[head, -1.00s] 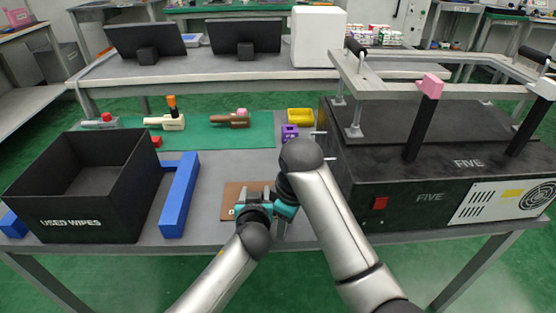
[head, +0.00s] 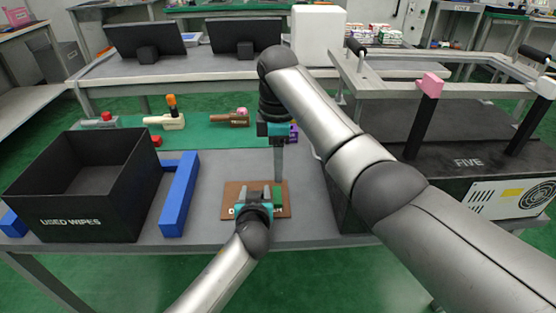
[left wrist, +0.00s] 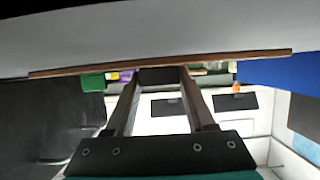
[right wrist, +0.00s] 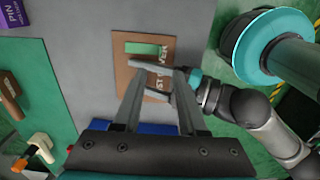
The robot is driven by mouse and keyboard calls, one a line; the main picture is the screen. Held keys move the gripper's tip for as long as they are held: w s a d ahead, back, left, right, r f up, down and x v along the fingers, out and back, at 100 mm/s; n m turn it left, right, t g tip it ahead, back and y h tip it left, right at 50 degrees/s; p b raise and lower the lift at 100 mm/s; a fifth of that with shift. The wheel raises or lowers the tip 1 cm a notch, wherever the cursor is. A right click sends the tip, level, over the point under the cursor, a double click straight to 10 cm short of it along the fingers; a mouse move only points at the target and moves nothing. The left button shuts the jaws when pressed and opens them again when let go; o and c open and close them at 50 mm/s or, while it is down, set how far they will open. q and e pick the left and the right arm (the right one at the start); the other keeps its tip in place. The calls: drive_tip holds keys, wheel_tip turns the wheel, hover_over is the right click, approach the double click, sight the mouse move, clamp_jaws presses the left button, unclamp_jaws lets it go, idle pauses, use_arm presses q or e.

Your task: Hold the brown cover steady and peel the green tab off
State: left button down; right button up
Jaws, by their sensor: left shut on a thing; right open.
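The brown cover (head: 230,188) lies on the front of the grey table in the head view, and it shows from above in the right wrist view (right wrist: 123,75). The green tab (head: 278,195) is at its right side and appears as a green bar in the right wrist view (right wrist: 143,48). My left gripper (head: 255,193) is shut on the brown cover, whose edge shows in the left wrist view (left wrist: 240,58). My right gripper (head: 278,172) is open and points down above the far part of the cover, apart from the tab. Its fingers (right wrist: 160,84) frame nothing held.
A black used-wipes box (head: 77,215) and a blue bar (head: 180,195) stand to the left. A green mat (head: 205,137) with several lever fixtures lies behind. A large black machine (head: 450,165) stands on the right, partly hidden by my right arm.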

sight(278, 203)
wheel_tip(278, 203, down, 11)
idle(0.4)
drive_tip(key=shift+c, duration=0.3)
clamp_jaws()
idle(1.9)
